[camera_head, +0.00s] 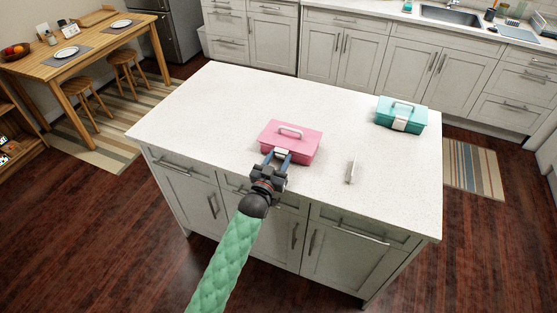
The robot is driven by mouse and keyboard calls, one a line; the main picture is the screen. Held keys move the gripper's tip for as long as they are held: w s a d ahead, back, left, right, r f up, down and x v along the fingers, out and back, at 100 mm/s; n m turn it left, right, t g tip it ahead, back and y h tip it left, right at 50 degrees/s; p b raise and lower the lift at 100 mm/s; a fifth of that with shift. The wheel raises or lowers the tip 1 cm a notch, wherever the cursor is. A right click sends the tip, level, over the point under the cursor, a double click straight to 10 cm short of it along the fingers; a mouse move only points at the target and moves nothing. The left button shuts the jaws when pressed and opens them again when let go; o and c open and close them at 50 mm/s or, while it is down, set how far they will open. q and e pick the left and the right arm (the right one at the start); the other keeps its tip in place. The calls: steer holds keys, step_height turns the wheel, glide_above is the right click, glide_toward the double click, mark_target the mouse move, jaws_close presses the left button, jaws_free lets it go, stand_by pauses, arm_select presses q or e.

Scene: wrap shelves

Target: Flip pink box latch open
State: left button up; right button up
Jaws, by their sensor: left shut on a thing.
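The pink box (298,140) sits upright on the white island top, with its lid down and a pale handle on the lid. My left gripper (278,157) is at the near left part of the box's front face, where the latch (281,152) shows as a small pale piece between the fingers. The fingers are shut on the latch. The gripper hides most of the latch, so its exact angle cannot be told. My right gripper is not in the view.
A teal box (401,115) with a white latch stands at the island's back right. A small silvery upright object (351,171) is on the top right of the pink box. The island top (190,115) is clear on the left.

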arm_select(q)
steer(key=o, duration=0.8)
steer(key=shift+c, duration=0.2)
steer(key=shift+s+a+f, duration=0.1)
steer(key=shift+s+f, duration=0.05)
steer(key=shift+s, duration=0.1)
steer(key=b+v, duration=0.3)
steer(key=v, duration=0.3)
steer(key=shift+s, duration=0.1)
steer(key=shift+s+a, duration=0.2)
steer(key=shift+s, duration=0.3)
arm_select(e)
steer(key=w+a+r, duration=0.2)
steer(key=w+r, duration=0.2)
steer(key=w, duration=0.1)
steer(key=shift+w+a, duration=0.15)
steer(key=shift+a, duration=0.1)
arm_select(q)
steer(key=shift+o, duration=0.3)
